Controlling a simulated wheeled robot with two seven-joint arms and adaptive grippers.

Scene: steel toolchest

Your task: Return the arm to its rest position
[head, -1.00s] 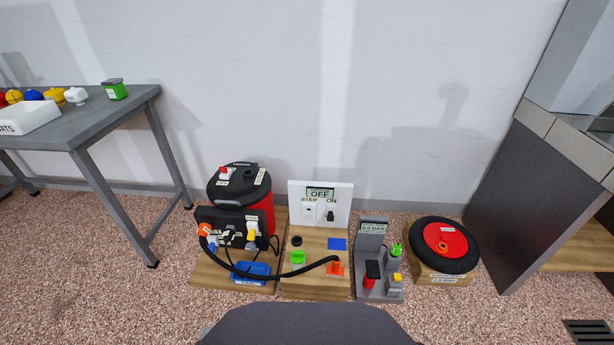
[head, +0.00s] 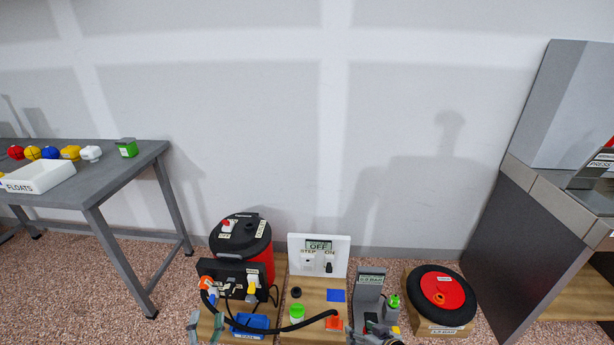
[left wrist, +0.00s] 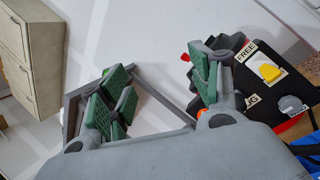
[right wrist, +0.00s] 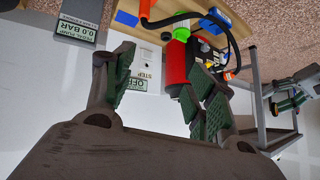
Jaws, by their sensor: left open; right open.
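My left gripper (head: 205,326) shows at the bottom edge of the head view, its fingers upright and apart, in front of the black panel's lower left. In the left wrist view its green-padded fingers (left wrist: 160,95) are spread and empty. My right gripper (head: 378,334) is at the bottom edge in front of the grey pump stand (head: 369,290), partly cut off. In the right wrist view its fingers (right wrist: 164,92) are apart with nothing between them. My left gripper (right wrist: 290,100) also shows at the right of that view. Most of both arms is out of the head view.
A red-black tank (head: 258,262), black plug panel (head: 213,270) with a black hose, white OFF board (head: 332,262) and black-red wheel (head: 442,297) stand on the floor. A grey table (head: 120,165) is left, a grey cabinet (head: 490,240) right. Bare wall lies behind.

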